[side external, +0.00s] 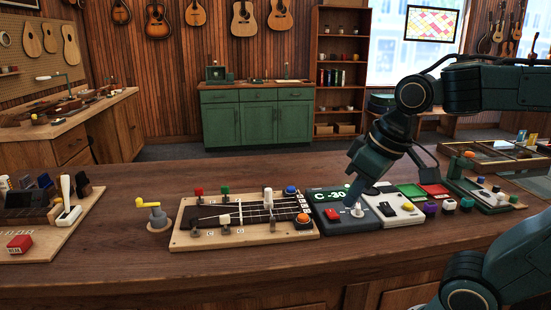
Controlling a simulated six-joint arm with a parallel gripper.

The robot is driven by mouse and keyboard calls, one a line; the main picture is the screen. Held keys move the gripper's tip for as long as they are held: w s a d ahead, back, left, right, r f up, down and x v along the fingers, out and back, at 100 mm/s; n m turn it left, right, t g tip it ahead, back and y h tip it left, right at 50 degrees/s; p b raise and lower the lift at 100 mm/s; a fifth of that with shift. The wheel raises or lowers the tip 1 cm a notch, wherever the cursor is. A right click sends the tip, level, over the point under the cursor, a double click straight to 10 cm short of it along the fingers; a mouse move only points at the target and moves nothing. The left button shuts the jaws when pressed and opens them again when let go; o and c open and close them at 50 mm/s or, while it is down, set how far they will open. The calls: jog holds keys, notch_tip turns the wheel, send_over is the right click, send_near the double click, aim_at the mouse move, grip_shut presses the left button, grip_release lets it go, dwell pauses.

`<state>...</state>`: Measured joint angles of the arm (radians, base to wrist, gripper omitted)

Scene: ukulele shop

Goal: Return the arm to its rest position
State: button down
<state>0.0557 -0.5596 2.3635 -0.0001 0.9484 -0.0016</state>
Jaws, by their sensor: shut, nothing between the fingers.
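My arm reaches in from the right, dark teal, and bends down over the bench. My gripper (352,201) points down and is shut, with nothing seen between its fingers. Its tips are at the tuner box (331,197), a dark unit with a green display reading "C -30", a red switch and a pale knob (357,211). The tips appear just above or beside the knob; I cannot tell whether they touch it.
Left of the tuner box lies a wooden board (250,238) with a fretted neck and coloured pegs. A white panel (402,216), coloured trays (433,189) and several small knobs stand to the right. A yellow-handled crank (155,213) stands left. The bench front (200,270) is clear.

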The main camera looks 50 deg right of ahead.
jog(key=w+d+m+g, duration=0.15)
jog(key=w+d, duration=0.25)
jog(key=w, duration=0.5)
jog(key=g, duration=0.3)
send_over(303, 216)
jog(key=shift+m, duration=0.45)
notch_tip(303, 216, down, 5)
jog(key=shift+d+r, duration=0.15)
jog(key=shift+f, duration=3.3)
jog(key=shift+f, duration=1.1)
jog(key=shift+r, duration=3.8)
